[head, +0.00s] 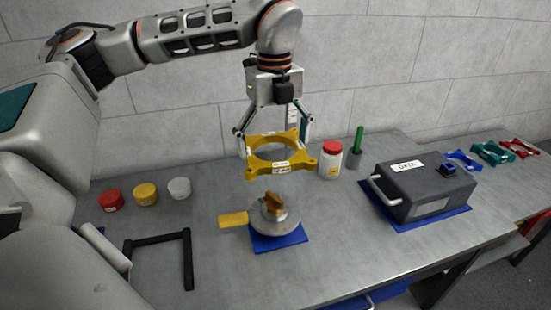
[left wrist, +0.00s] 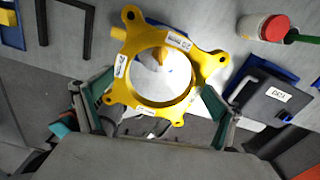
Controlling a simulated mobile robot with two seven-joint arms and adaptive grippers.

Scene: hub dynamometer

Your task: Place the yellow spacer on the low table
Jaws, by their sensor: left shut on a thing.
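My left gripper (head: 273,142) is shut on the yellow spacer (head: 258,166), a ring-shaped plate with corner lugs and white labels. It holds the spacer roughly level in the air, above and apart from the hub device. In the left wrist view the spacer (left wrist: 205,65) sits between the two fingers, which reach its sides. Through its hole part of the round hub below shows. My right gripper is not in view. A lower surface (head: 478,263) shows in part at the lower right; I cannot tell whether it is the low table.
Below the spacer stands a round metal hub (head: 272,222) with a yellow handle on a blue mat. A red-lidded jar (head: 330,162), a green-handled tool (head: 357,143) and a dark box (head: 428,190) are to the right. Blue (head: 462,160), teal (head: 493,152) and red (head: 520,147) spacers lie far right.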

